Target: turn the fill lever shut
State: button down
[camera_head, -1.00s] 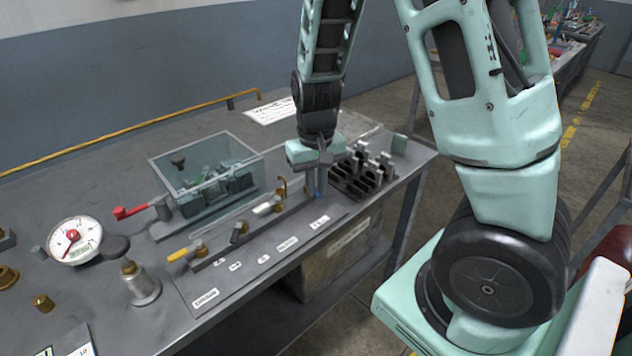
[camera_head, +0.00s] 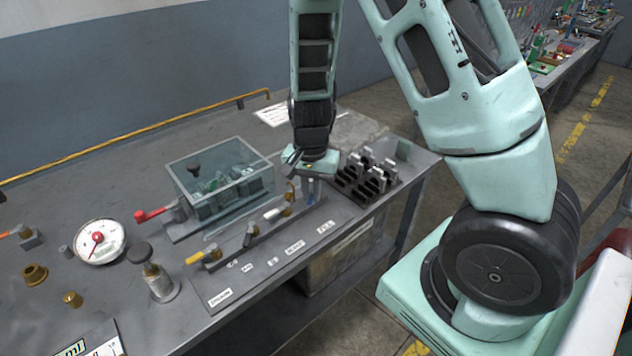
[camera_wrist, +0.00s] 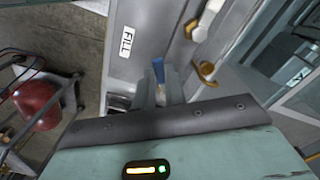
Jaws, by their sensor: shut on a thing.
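The fill lever (camera_wrist: 158,71) has a blue handle and stands by the FILL label (camera_wrist: 127,43) on the grey valve panel. My gripper (camera_wrist: 160,92) is shut on the fill lever, with the blue end showing past the fingertips in the wrist view. In the head view my gripper (camera_head: 311,192) points down at the right end of the valve row, by the FILL label (camera_head: 325,227). The lever's pivot is mostly hidden by my fingers, so its exact angle is hard to tell.
Left of my gripper are a white-handled valve (camera_head: 273,213), a yellow-handled valve (camera_head: 194,258) and a clear box (camera_head: 222,180) with a red lever (camera_head: 153,214). A black rack (camera_head: 365,182) stands close on the right. A gauge (camera_head: 99,241) sits further left.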

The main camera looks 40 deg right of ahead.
jog(key=m+p, duration=0.1)
jog(key=w+m+p, duration=0.1)
jog(key=m+p, duration=0.1)
jog(key=m, duration=0.1)
jog(key=shift+w+a+r, duration=0.2)
jog(key=shift+w+a, duration=0.05)
jog(key=shift+a, duration=0.05)
jog(key=shift+w+f+m+p, duration=0.1)
jog(key=shift+w+m+p, duration=0.25)
jog(key=shift+m, duration=0.3)
jog(key=shift+w+f+m+p, duration=0.1)
jog(key=shift+m+p, duration=0.35)
jog(key=shift+m, duration=0.2)
jog(key=c, duration=1.5)
grip_release()
jog(key=shift+o, duration=0.2)
